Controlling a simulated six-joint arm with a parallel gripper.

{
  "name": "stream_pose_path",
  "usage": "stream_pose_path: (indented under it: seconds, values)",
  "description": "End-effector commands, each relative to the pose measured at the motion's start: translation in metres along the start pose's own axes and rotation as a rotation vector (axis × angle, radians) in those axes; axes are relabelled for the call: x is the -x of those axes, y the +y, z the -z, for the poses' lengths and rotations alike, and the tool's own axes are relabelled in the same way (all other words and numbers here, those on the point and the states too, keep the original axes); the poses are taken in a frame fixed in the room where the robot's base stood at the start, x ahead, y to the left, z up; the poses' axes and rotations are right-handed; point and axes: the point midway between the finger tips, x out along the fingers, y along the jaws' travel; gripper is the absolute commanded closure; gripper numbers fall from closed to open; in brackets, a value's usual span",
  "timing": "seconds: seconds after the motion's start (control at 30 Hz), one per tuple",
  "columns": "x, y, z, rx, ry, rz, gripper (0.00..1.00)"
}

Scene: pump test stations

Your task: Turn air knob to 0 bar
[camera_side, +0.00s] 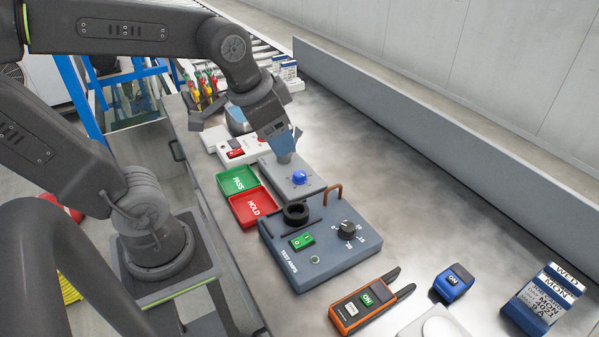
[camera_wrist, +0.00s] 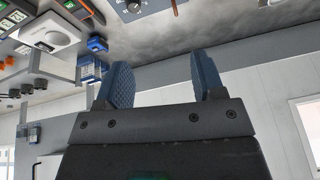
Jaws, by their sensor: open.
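No knob with a readable air or bar label shows. A black knob (camera_side: 347,228) with a numbered scale sits on the dark blue TEST AMPS box (camera_side: 330,263) in the side view; its scale runs from 0 to 20. A pale plate with a round white dial (camera_side: 438,329) is cut off at the bottom edge. In the wrist view a white plate with a round dial (camera_wrist: 43,42) shows at upper left, its lettering too small to read. My gripper (camera_side: 287,146) is above the grey box with a blue button (camera_side: 300,177). Its blue fingers are apart and empty in the wrist view (camera_wrist: 165,82).
A green PASS tray (camera_side: 238,180) and a red HOLD tray (camera_side: 254,207) lie left of the boxes. The bench's right middle (camera_side: 440,220) is clear.

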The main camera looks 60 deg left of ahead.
Motion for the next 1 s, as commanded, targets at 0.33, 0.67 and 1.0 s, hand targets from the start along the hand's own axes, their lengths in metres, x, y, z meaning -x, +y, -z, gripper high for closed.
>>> stream_pose_path:
  seconds: [0.33,0.67,1.0]
  values:
    - [-0.091,-0.088,0.054,-0.314,-0.241,-0.039,0.38]
    - [-0.158,-0.142,0.055,-0.498,-0.343,-0.128,0.38]
    - [-0.195,-0.143,0.041,-0.512,-0.352,-0.139,0.38]
